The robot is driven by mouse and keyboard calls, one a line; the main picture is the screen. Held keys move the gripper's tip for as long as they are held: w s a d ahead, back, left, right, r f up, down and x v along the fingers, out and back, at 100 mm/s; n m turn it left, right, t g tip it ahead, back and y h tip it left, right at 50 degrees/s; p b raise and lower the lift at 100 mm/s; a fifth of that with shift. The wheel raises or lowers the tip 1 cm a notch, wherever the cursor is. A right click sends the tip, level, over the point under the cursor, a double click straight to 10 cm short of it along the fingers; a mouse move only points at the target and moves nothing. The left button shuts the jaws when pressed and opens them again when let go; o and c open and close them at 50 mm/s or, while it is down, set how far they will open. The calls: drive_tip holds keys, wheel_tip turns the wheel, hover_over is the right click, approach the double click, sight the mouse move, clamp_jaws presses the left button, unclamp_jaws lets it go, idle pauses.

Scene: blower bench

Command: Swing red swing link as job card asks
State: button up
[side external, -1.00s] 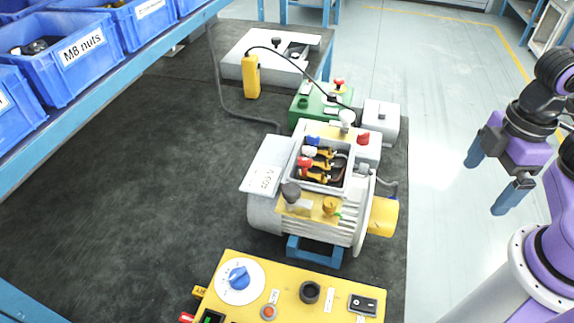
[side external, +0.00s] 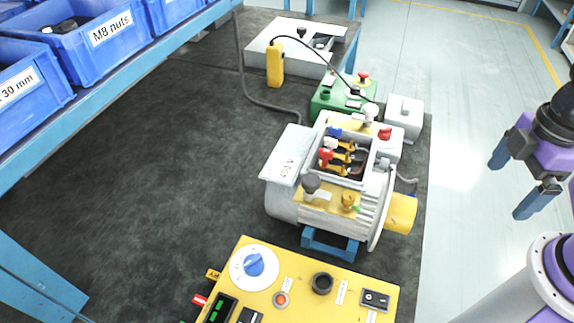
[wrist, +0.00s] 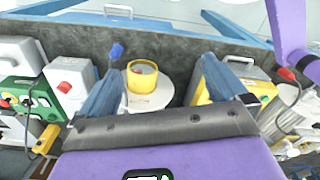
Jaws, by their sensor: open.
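The red-knobbed link (side external: 326,156) is in the open terminal box on top of the grey motor (side external: 285,205). A white-knobbed link (side external: 331,143) and a blue-knobbed link (side external: 334,132) stand behind it, with brass-coloured bars beside the knobs. A pale plate (side external: 287,157) with small print lies against the box's left side; I cannot read it surely. My gripper (side external: 518,175) is open and empty, in the air well right of the motor. In the wrist view, a yellow cylinder (wrist: 142,76) on a pale round part shows between my fingers, and a blue knob (wrist: 117,50) beside the left finger.
A yellow control panel (side external: 265,300) with a blue dial stands in front of the motor. A green box (side external: 325,100) and a white box (side external: 405,112) stand behind it. Blue bins (side external: 110,35) fill the shelf at upper left. The dark bench mat (side external: 170,180) is clear on the left.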

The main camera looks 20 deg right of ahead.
drive_tip(key=shift+a, duration=0.1)
drive_tip(key=c, duration=0.5)
drive_tip(key=shift+w+a+r, duration=0.4)
drive_tip(key=shift+w+a, duration=0.2)
drive_tip(key=shift+a, duration=0.05)
drive_tip(key=shift+w+a+r, duration=0.4)
drive_tip(key=shift+w+a, duration=0.15)
drive_tip(key=shift+a, duration=0.05)
drive_tip(key=c, duration=0.6)
wheel_tip(320, 180, up, 13)
drive_tip(key=m, duration=0.4)
hover_over(326, 151)
drive_tip(key=shift+c, duration=0.2)
wheel_tip(326, 151, down, 17)
drive_tip(key=shift+f, duration=0.1)
clamp_jaws()
